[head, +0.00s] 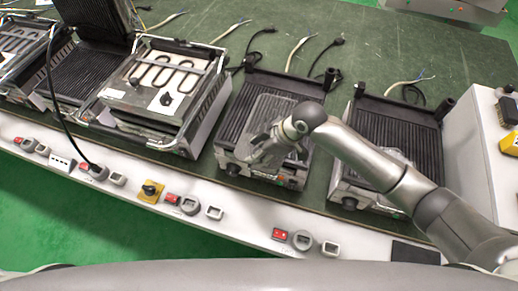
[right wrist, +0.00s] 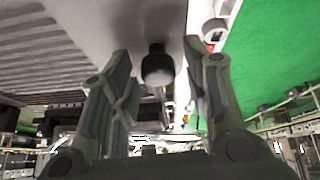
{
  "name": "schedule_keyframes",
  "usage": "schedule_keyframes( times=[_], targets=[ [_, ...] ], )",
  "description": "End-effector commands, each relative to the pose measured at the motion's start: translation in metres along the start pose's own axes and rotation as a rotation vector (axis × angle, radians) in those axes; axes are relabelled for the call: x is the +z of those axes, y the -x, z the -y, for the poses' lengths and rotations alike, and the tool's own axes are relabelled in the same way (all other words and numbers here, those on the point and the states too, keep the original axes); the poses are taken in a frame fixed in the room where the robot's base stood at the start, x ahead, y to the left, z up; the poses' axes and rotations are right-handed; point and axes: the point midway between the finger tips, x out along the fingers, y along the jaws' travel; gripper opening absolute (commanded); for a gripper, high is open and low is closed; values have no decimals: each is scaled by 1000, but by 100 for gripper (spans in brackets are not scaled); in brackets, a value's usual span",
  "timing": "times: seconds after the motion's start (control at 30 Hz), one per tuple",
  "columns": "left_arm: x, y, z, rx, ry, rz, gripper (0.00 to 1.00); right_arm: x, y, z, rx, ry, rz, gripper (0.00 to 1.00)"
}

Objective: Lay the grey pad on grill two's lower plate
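A grey, rounded-rectangular sheet that looks like the pad (head: 268,108) lies on the ribbed lower plate (head: 236,112) of the middle open grill. I cannot tell from markings which grill is grill two. My right gripper (head: 277,148) is over the front of this grill, at the pad's near edge; its contact with the pad is unclear. In the right wrist view its fingers (right wrist: 160,75) are spread apart, with a black knob (right wrist: 157,66) seen between them and no pad. My left gripper is out of view.
To the left stand a grill part with an exposed heating coil (head: 160,75) and a ribbed open grill (head: 85,75). Another ribbed grill (head: 400,130) stands to the right, partly behind my arm. Loose cables (head: 335,75) lie behind. A panel with switches (head: 172,198) runs along the front.

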Motion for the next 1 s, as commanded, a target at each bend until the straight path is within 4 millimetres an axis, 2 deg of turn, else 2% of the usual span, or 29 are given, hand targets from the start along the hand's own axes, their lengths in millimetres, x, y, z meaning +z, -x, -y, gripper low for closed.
schedule_keyframes(
  times=[0.27, 0.4, 0.57, 0.8, 1.0],
  targets=[
    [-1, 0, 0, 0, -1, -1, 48, 0, 0, 0, 0, 0, 0, 47],
    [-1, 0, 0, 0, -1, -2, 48, -1, 9, -1, 1, 0, 0, 47],
    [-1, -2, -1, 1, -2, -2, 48, -1, 36, -1, 4, 3, -1, 47],
    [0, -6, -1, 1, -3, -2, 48, -1, 88, -1, 3, 1, -1, 47],
    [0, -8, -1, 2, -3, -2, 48, -1, 115, 0, 0, 0, 0, 47]
  ],
)
